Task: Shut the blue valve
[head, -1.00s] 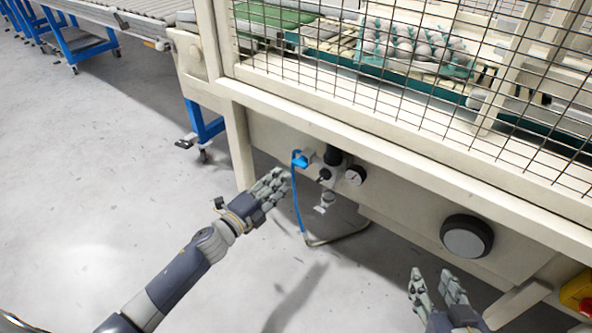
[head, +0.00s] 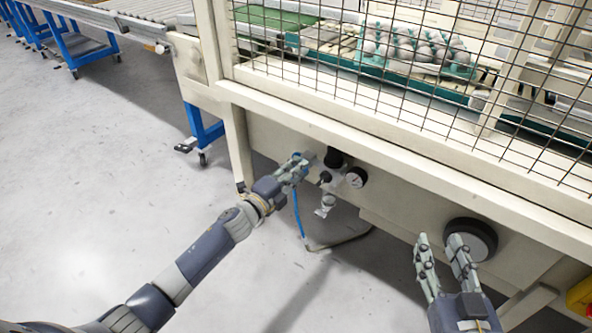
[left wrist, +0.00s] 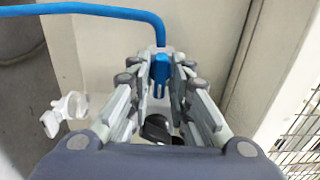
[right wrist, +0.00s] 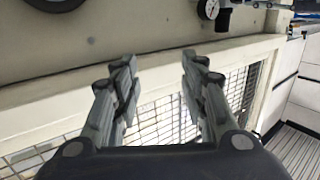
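The blue valve (left wrist: 160,70) is on the beige machine's lower panel, beside the black and grey regulator (head: 334,158). In the left wrist view its blue handle lies between the fingertips of my left gripper (left wrist: 161,64), which are apart on either side of it. I cannot tell whether they touch it. In the head view my left gripper (head: 303,161) covers most of the valve.
A blue hose (head: 298,215) hangs below the valve. A pressure gauge (head: 356,177) sits right of the regulator. Wire mesh (head: 400,70) guards the egg trays above. A yellow box (head: 580,297) is at the far right.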

